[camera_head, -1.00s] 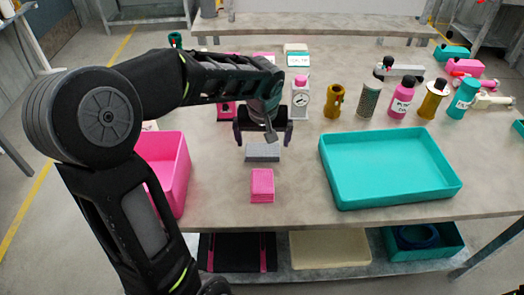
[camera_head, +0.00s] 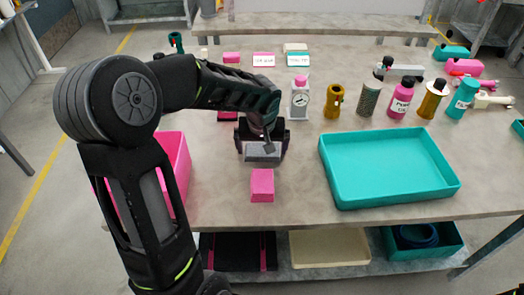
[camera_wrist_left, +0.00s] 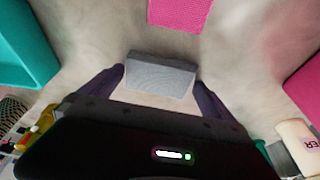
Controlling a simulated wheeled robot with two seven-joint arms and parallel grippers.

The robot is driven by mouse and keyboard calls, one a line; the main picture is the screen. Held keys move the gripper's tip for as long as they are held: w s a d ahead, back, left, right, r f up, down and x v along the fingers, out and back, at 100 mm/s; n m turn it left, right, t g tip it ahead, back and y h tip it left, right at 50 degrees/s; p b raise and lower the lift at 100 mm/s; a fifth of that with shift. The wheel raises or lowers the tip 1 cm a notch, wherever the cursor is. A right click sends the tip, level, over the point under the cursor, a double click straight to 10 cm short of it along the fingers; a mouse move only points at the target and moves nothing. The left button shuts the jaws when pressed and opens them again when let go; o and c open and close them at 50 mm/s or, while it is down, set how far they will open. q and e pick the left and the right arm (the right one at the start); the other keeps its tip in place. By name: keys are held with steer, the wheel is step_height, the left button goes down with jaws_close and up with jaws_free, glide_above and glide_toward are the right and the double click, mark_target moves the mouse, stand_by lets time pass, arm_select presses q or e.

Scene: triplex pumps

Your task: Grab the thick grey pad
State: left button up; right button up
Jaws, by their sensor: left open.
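The thick grey pad (camera_head: 262,152) lies on the table, behind a pink block. My right gripper does not show.
The pink block (camera_head: 262,185) sits just in front of the pad. A pink bin (camera_head: 178,170) stands left and a wide teal tray (camera_head: 350,190) right.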

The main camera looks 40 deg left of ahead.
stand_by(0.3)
arm_select(q)
steer(key=c, duration=1.1)
